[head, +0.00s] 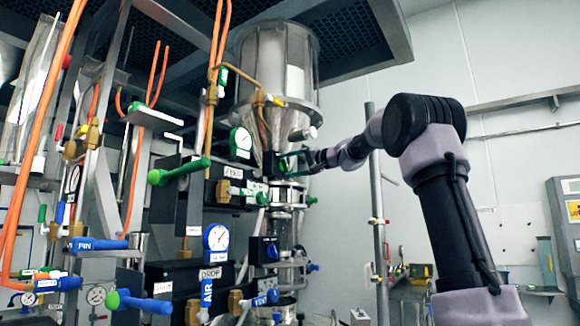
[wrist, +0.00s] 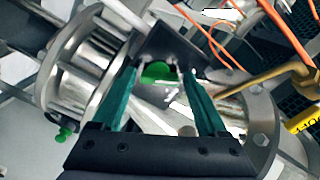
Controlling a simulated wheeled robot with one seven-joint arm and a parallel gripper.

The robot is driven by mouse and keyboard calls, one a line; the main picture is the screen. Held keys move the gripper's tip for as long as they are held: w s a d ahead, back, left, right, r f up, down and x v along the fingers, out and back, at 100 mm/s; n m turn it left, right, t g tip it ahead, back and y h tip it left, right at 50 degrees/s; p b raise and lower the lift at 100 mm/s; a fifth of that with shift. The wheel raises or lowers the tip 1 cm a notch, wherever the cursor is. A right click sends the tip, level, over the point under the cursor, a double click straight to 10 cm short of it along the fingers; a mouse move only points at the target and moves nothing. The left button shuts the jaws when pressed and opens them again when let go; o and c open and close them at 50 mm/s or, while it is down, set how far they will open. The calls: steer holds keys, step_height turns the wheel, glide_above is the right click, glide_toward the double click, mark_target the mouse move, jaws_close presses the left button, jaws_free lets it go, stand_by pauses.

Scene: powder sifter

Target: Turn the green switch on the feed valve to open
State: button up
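The green switch (wrist: 158,73) sits on a black block (wrist: 170,42) in the wrist view, between my gripper's fingertips. In the head view, a small black block (head: 273,164) with a touch of green is on the pipe below the steel hopper, partly hidden by my gripper. My gripper (wrist: 162,70) has two teal fingers set apart, one on each side of the green switch. Small gaps seem to show beside the switch; I cannot tell whether a fingertip touches it. In the head view my gripper (head: 299,161) reaches in from the right.
The steel hopper (head: 277,75) stands above. Green-handled valves (head: 178,171), blue-handled valves (head: 138,302), gauges and orange hoses crowd the left. A vertical steel post (head: 378,225) stands near my arm. Metal flanges (wrist: 85,85) and orange hoses (wrist: 285,30) surround the fingers in the wrist view.

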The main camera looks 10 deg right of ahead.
steer(key=c, duration=0.9)
steer(key=shift+c, duration=0.2)
